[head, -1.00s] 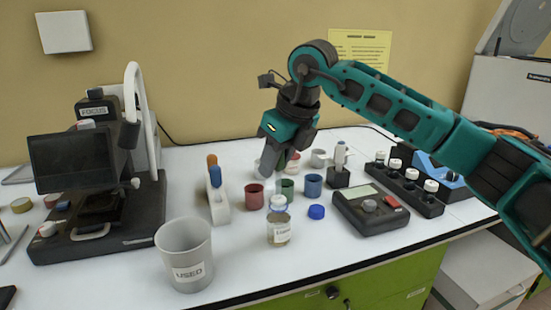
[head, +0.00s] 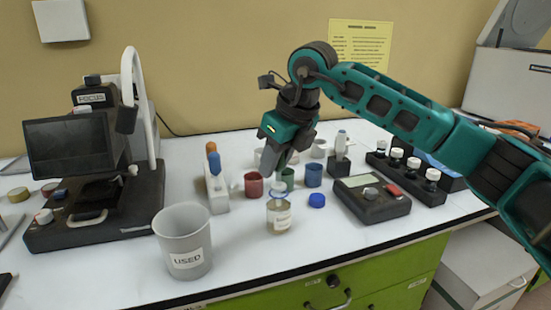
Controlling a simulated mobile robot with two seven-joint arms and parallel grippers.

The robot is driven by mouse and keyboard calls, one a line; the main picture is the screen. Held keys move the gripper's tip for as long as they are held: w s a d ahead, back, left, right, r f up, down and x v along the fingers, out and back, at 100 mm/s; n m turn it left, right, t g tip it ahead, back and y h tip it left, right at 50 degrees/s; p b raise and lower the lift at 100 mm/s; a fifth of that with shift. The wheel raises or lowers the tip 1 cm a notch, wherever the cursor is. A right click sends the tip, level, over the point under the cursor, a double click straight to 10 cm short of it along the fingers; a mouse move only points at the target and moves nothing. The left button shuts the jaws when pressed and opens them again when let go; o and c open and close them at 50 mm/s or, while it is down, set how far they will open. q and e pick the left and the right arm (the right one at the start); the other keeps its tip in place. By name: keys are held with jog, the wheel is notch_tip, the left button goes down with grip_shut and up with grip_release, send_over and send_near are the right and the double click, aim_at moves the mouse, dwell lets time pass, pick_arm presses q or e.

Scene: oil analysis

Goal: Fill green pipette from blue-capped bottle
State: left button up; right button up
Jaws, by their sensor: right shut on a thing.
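The sample bottle (head: 279,217), small and labelled with amber contents, stands upright and uncapped near the bench's front. The blue cap (head: 317,200) lies on the bench just right of it. My right gripper (head: 272,168) is above and slightly behind the bottle, tilted, its fingers pointing down. It is shut on the green pipette, which its fingers mostly hide; whether the tip is inside the bottle neck cannot be told. The white pipette rack (head: 217,195) to the left holds an orange and a blue pipette. My left gripper is out of view.
A grey cup labelled USED (head: 184,238) stands front left. A red cup (head: 253,184), green cup (head: 287,178) and blue cup (head: 313,175) stand behind the bottle. A black device (head: 372,200) is at right, a microscope (head: 95,190) at left.

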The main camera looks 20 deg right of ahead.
jog(key=shift+f+b, duration=0.6)
jog(key=shift+f, duration=0.3)
jog(key=shift+s+f, duration=0.1)
jog(key=o, duration=0.4)
jog(key=shift+f, duration=0.1)
grip_shut()
jog(key=shift+o, duration=0.4)
grip_release()
